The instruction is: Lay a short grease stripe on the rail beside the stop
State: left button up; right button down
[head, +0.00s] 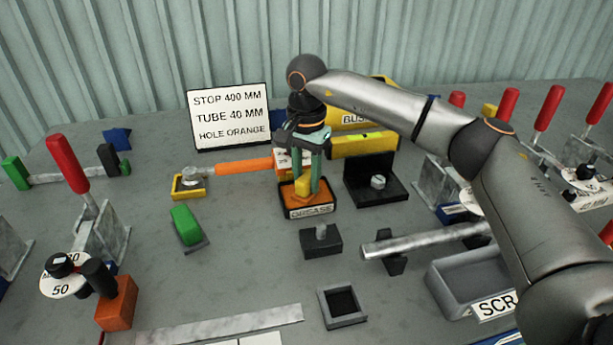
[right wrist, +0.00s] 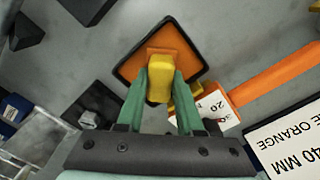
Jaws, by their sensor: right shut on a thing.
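My right gripper (head: 316,180) points down at the black-rimmed orange tray (head: 308,211) labelled GREASE. Its green fingers are shut on a yellow block-like piece (head: 302,187), probably the grease applicator. In the right wrist view, the piece (right wrist: 160,78) sits between the fingertips, over the orange pad (right wrist: 187,48). I cannot tell whether its lower end touches the pad. A flat grey metal bar (head: 220,325), possibly the rail, lies along the front edge. I cannot tell which part is the stop. My left gripper is not in view.
A sign (head: 229,116) reads STOP 400 MM, TUBE 40 MM, HOLE ORANGE. An orange-handled tool (head: 243,167) lies just left of the grease tray. A black bracket (head: 374,186), a dark block (head: 321,241) and a square tray (head: 342,307) stand nearby. Red-handled clamps flank both sides.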

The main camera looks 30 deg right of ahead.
aim_at(306, 176)
jog(key=shift+f, duration=0.1)
notch_tip(306, 176, up, 2)
jog(key=shift+r+p, duration=0.2)
jog(key=shift+p, duration=0.9)
notch_tip(306, 176, up, 3)
jog(key=shift+f+p, duration=0.1)
jog(key=shift+p, duration=1.15)
jog(key=shift+r+p, duration=0.85)
jog(key=shift+r, duration=0.2)
